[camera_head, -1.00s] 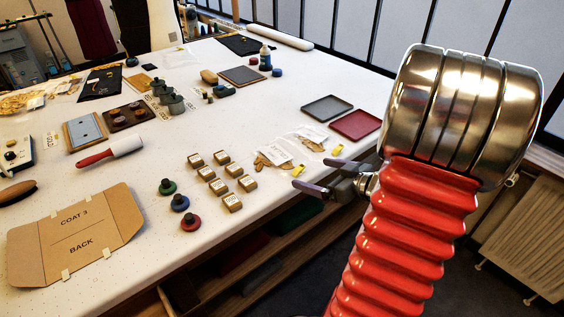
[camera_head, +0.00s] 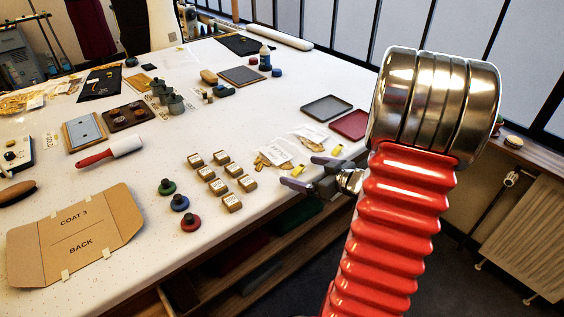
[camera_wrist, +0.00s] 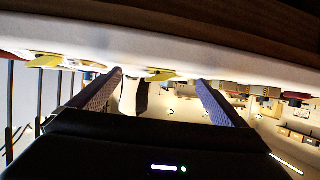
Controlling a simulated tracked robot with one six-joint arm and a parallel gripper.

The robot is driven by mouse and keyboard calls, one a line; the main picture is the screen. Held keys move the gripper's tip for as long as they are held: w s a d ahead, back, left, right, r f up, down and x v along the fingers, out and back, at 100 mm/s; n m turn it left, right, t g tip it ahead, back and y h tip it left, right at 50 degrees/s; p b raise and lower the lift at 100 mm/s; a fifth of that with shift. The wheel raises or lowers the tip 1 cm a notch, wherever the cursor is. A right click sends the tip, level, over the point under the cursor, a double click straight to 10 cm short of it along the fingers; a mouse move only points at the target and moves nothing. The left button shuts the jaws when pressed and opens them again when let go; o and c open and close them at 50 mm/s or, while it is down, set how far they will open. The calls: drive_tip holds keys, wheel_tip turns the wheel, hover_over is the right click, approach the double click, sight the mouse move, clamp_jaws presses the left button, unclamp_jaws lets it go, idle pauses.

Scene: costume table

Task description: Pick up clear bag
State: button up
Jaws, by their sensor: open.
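A clear bag (camera_head: 274,153) with tan pieces and a white label lies flat near the table's right edge. A second clear bag (camera_head: 311,134) with a white label lies just behind it. Each has a yellow tag by its right end. My gripper (camera_head: 299,172) is open and empty at the table's edge, beside the nearer bag's right end. In the wrist view my gripper (camera_wrist: 159,77) has its fingers spread, with a yellow tag (camera_wrist: 160,76) seen between the tips. Whether the fingers touch anything, I cannot tell.
Several small labelled boxes (camera_head: 218,187) stand left of the bags. A red tray (camera_head: 350,125) and a grey tray (camera_head: 326,108) lie behind them. Green, blue and red knobbed discs stand front left. White table (camera_head: 250,125) is bare behind the boxes.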

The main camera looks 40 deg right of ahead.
idle(0.5)
drive_tip(key=c, duration=1.2)
drive_tip(key=shift+o, duration=0.2)
drive_tip(key=shift+r, duration=0.1)
wheel_tip(320, 180, up, 18)
idle(0.5)
